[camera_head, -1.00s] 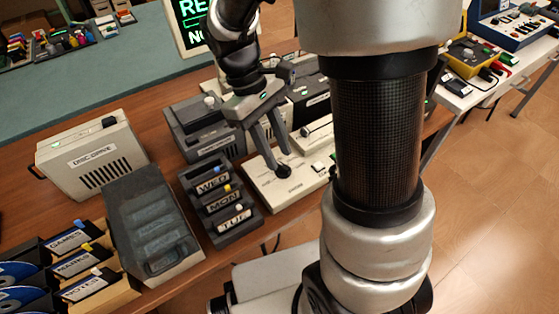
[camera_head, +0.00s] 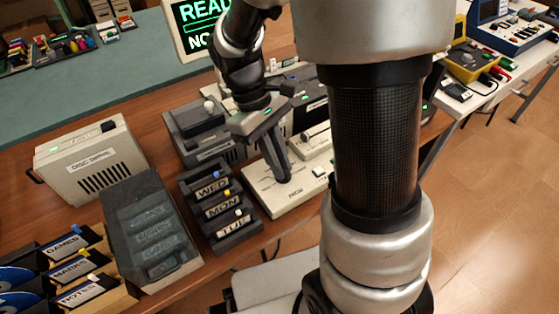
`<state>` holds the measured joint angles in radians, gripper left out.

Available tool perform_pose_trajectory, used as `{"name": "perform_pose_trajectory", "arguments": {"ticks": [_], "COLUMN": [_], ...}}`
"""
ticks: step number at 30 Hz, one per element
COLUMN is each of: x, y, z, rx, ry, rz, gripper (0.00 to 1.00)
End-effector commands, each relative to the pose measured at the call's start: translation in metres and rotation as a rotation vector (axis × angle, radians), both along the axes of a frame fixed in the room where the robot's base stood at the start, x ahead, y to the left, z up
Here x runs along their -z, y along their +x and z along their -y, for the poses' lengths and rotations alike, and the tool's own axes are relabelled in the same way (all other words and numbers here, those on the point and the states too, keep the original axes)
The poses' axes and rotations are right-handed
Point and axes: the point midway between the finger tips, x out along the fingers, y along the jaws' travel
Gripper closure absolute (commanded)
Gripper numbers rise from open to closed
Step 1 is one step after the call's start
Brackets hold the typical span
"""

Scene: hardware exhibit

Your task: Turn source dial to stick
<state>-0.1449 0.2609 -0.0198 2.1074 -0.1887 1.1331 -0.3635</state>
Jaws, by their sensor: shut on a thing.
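A pale control box (camera_head: 303,198) lies on the wooden desk, with a small white button and printed marks on its top. My gripper (camera_head: 284,178) points down onto the middle of this box. It is shut on a dark dial, which the fingers mostly hide. The dial's pointer and its setting cannot be read from here.
A dark rack labelled WED, MON and TUE (camera_head: 236,229) stands just left of the box. Behind are a grey drive unit (camera_head: 187,125) and a monitor (camera_head: 186,45). A disc drive (camera_head: 90,160) and a lidded disk case (camera_head: 148,235) stand at left. My arm blocks the right side.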

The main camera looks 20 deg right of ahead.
Motion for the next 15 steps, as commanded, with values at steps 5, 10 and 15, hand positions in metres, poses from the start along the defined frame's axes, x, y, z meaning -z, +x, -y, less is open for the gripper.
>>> {"name": "perform_pose_trajectory", "arguments": {"ticks": [5,10,15], "x": [-0.0021,-0.0035,-0.0041], "y": [0.0004,0.0006,0.0012], "z": [0.0003,0.0016,0.0034], "rx": [0.058,0.168,0.318], "ry": [0.001,0.001,0.000], "rz": [-0.001,-0.002,-0.003], "gripper": [1.00,1.00,1.00]}}
